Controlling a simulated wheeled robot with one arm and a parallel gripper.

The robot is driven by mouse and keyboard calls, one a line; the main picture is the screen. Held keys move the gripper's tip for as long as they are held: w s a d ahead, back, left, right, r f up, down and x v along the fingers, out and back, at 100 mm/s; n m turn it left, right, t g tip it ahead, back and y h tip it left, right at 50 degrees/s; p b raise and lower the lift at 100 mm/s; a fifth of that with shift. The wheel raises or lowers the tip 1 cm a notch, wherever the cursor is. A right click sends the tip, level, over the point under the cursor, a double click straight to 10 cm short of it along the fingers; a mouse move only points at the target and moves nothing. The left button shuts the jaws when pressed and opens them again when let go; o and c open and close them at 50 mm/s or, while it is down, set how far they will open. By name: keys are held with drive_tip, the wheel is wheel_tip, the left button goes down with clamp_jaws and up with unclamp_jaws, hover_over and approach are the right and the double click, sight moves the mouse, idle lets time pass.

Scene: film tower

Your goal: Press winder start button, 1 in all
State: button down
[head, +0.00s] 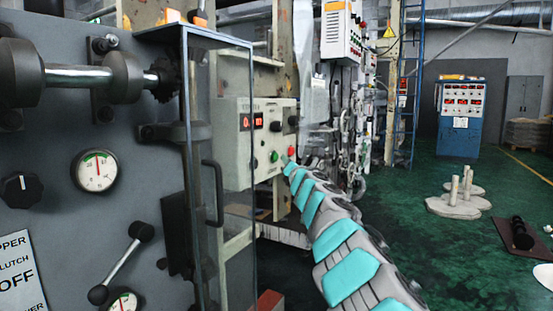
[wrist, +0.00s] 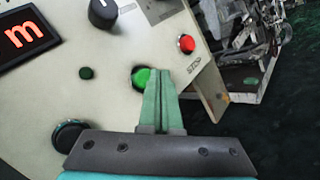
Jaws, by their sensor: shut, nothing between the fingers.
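The winder control box (head: 238,170) is a pale panel, and my arm reaches up to its right side in the head view. In the wrist view, a bright green button (wrist: 140,77) in a dark ring sits on the panel (wrist: 115,105). My gripper (wrist: 163,76) is shut and empty. Its fingertips overlap the right part of the green button in the picture; whether they touch it I cannot tell. A red button (wrist: 186,44) marked STOP is up and right of the fingertips. I cannot read a label for the green button.
A black knob (wrist: 103,14), a small dark green lamp (wrist: 86,73), a red-lit display (wrist: 27,40) and a dark round control (wrist: 69,135) share the panel. A glass-sided guard (head: 228,120) stands left of the box.

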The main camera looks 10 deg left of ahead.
drive_tip(key=shift+a, duration=0.15)
drive_tip(key=shift+w+a, duration=0.1)
drive_tip(key=shift+a, duration=0.2)
